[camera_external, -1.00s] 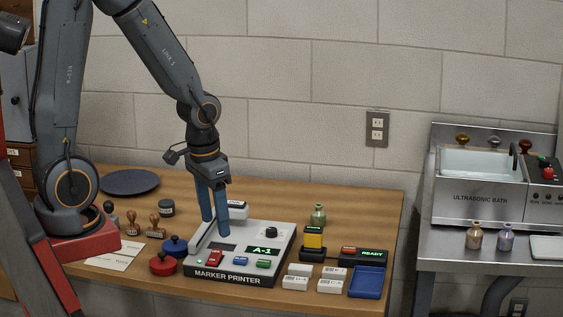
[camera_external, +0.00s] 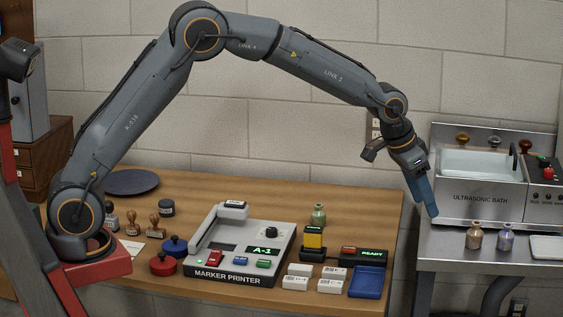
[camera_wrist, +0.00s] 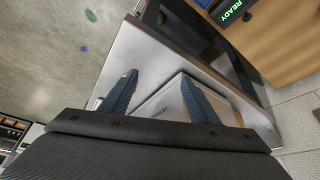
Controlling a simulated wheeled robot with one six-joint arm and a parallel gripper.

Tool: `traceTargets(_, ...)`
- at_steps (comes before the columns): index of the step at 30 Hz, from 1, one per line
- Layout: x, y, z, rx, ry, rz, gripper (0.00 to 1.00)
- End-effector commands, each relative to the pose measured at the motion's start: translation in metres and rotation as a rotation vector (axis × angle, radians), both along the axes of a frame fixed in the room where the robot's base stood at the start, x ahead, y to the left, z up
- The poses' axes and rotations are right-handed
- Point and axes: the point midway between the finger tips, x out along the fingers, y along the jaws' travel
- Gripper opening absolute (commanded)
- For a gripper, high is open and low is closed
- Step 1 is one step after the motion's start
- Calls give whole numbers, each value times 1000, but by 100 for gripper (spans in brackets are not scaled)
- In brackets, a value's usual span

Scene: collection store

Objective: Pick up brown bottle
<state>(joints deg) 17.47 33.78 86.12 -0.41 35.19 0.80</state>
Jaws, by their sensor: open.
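The brown bottle (camera_external: 474,236) stands upright near the front of the steel counter, below the ultrasonic bath. A greyish-purple bottle (camera_external: 506,237) stands just to its right. My gripper (camera_external: 432,213) points downward at the counter's left part, left of the brown bottle and apart from it. In the wrist view, my gripper (camera_wrist: 158,76) has its two blue fingers spread with nothing held between them. The brown bottle cannot be made out in the wrist view.
The ultrasonic bath (camera_external: 480,190) stands at the back of the counter. A white tray (camera_external: 547,246) lies right of the bottles. A gap separates the counter from the wooden table (camera_external: 375,205), which holds a marker printer (camera_external: 240,262), a green bottle (camera_external: 319,214) and a blue tray (camera_external: 367,282).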

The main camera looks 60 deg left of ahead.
Motion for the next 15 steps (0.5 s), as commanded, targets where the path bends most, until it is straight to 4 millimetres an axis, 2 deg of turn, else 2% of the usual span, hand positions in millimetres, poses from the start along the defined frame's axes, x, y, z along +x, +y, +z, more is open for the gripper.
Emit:
traceTargets(1,18,-24,-3,-7,-21,-23,55)
traceTargets(3,36,-47,-1,-14,-43,-44,55)
traceTargets(6,51,-70,2,-24,-66,-66,55)
traceTargets(9,58,-83,3,-28,-77,-77,55)
traceTargets(15,66,-88,-9,-29,-79,-80,55)
